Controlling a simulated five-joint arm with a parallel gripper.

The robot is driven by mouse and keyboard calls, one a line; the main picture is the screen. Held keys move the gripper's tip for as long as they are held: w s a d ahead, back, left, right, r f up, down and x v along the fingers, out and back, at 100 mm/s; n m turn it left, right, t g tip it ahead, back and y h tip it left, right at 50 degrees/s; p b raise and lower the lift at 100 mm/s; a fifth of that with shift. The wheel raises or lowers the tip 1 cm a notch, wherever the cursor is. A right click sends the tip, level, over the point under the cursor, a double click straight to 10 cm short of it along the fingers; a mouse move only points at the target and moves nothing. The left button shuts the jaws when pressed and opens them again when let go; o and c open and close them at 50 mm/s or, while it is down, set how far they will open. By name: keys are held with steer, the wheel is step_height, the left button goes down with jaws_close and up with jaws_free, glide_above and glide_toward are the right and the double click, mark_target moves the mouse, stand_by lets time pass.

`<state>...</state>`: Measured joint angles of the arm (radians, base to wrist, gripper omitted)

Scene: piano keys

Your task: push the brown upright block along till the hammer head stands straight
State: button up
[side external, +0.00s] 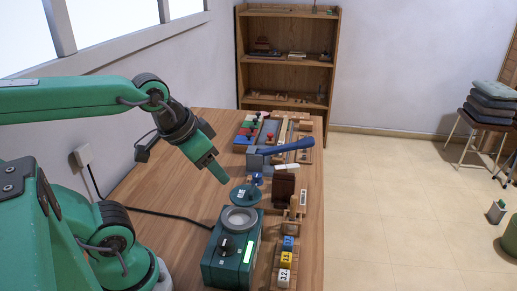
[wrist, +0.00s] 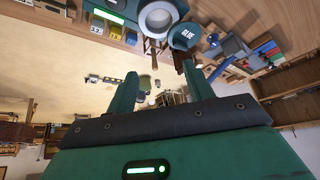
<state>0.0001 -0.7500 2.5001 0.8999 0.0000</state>
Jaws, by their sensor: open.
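The brown upright block (side external: 284,187) stands on the bench to the right of the glue lid in the side view. A dark brown piece beside the lid in the wrist view (wrist: 180,62) may be the same block. A small pale piece (side external: 286,167) shows just above the block; I cannot tell whether it is the hammer head or how far it leans. My gripper (side external: 221,174) is in the air left of the block, apart from it, pointing down and right. In the wrist view my gripper (wrist: 160,70) has its two green fingers spread with nothing between them.
A green glue heater (side external: 230,262) stands in front, with a round lid marked GLUE (side external: 245,194) behind it. A blue-handled clamp (side external: 292,145) reaches over behind the block. Coloured cubes (side external: 287,259) line the right front edge. Bare bench (side external: 165,190) lies to the left.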

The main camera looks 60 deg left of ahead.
steer(key=c, duration=0.4)
steer(key=m+g, duration=0.5)
steer(key=m, duration=0.4)
glide_above(284, 173)
steer(key=f, duration=0.5)
steer(key=shift+s+d+f, duration=0.1)
steer(key=shift+s+f, duration=0.1)
steer(key=shift+s, duration=0.1)
steer(key=shift+w+f+g, duration=0.3)
steer(key=shift+w+f, duration=0.05)
steer(key=shift+f, duration=3.9)
